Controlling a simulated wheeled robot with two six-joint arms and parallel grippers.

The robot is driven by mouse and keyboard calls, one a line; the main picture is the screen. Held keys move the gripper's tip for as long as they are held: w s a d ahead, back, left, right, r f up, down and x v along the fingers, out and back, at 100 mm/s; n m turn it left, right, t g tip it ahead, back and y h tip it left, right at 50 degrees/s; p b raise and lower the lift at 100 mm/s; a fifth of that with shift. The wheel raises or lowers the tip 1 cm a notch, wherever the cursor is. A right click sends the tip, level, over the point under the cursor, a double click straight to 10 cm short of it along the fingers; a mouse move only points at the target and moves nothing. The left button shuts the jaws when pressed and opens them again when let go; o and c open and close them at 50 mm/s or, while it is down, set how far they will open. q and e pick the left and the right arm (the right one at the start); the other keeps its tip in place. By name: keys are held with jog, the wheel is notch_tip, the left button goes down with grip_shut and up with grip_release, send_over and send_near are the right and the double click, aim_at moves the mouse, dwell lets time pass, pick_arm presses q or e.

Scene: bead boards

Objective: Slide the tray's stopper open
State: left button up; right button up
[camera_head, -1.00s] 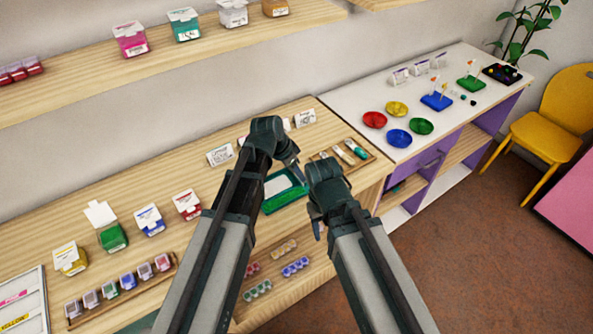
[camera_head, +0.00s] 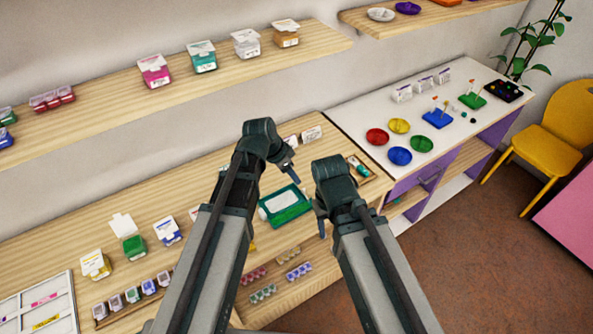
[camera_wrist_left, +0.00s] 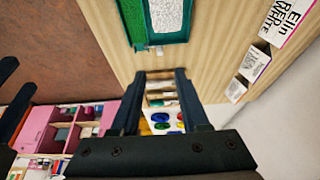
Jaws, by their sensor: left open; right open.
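The green tray (camera_head: 300,213) lies on the wooden counter near its front edge, between and below my two grippers in the head view. In the left wrist view the tray (camera_wrist_left: 182,38) is at the top, with a green part on the left and a white part on the right. A small pale piece (camera_wrist_left: 141,47) sits at its near edge; I cannot tell for sure whether it is the stopper. My left gripper (camera_head: 292,172) is open and empty, above the tray's far side. It also shows open in the wrist view (camera_wrist_left: 160,76). My right gripper (camera_head: 320,222) is open, near the tray's right side.
A wooden tool tray (camera_head: 373,178) lies right of my right gripper. White cards (camera_head: 311,134) stand behind. Lidded bead boxes (camera_head: 129,240) stand to the left. A white table (camera_head: 350,110) with coloured dishes is at the right. A shelf (camera_head: 110,100) hangs above the counter.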

pick_arm(q)
jog(key=p+v, duration=0.2)
jog(key=v, duration=0.1)
jog(key=shift+r, duration=0.2)
pick_arm(e)
notch_tip(320, 180, up, 3)
pick_arm(q)
jog(key=s+f+n+g+y+b, duration=0.1)
jog(key=s+f+n+y+b, duration=0.1)
jog(key=s, duration=0.6)
jog(key=s+f+n+g+y+b, duration=0.2)
jog(key=s+f+n+y, duration=0.1)
jog(key=s, duration=0.5)
jog(key=shift+d+f+n, duration=0.4)
jog(key=shift+f+n, duration=0.05)
jog(key=shift+n, duration=0.55)
pick_arm(e)
notch_tip(320, 180, down, 4)
jog(key=shift+f, duration=0.15)
